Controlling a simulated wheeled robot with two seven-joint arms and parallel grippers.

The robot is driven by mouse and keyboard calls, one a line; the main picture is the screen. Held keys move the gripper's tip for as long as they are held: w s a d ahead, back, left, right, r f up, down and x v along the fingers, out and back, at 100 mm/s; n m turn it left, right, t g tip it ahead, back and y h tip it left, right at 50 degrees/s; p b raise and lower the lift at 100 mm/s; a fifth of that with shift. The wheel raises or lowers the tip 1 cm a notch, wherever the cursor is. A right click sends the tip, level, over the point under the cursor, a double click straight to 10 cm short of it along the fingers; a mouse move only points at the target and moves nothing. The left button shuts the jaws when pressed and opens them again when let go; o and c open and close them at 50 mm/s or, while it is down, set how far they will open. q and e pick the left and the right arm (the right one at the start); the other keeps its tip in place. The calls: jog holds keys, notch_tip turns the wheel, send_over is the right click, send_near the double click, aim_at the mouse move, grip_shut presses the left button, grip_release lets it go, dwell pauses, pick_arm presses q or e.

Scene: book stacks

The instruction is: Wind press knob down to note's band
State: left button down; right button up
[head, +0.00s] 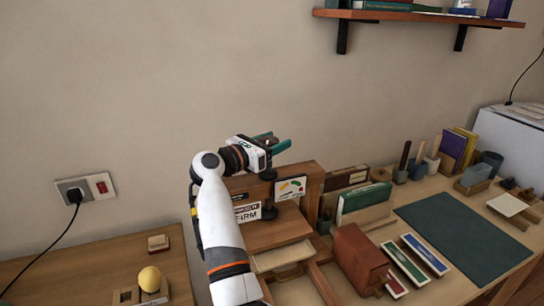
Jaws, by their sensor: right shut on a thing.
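The wooden book press (312,178) stands at the middle of the desk. My right gripper (276,141), with teal fingers, is at the top of the press and shut on its knob. The knob is mostly hidden by the gripper; a dark screw part (268,174) shows just below. A white gauge plate (290,187) with green, yellow and red marks is on the press front; its reading is too small to tell. A note (247,212) to its left reads "FIRM", its upper line partly hidden by my arm. My left gripper is out of view.
A dark green mat (465,236) lies farther right. A yellow ball (149,279) on a stand is on the left desk. A shelf (415,16) hangs above.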

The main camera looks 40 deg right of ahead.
jog(key=shift+r+g+b, duration=0.3)
jog(key=shift+r, duration=0.05)
jog(key=shift+r+m, duration=0.15)
jog(key=shift+m, duration=0.15)
jog(key=o, duration=0.9)
jog(key=shift+o, duration=0.4)
jog(key=shift+f, duration=0.2)
jog(key=shift+f, duration=0.15)
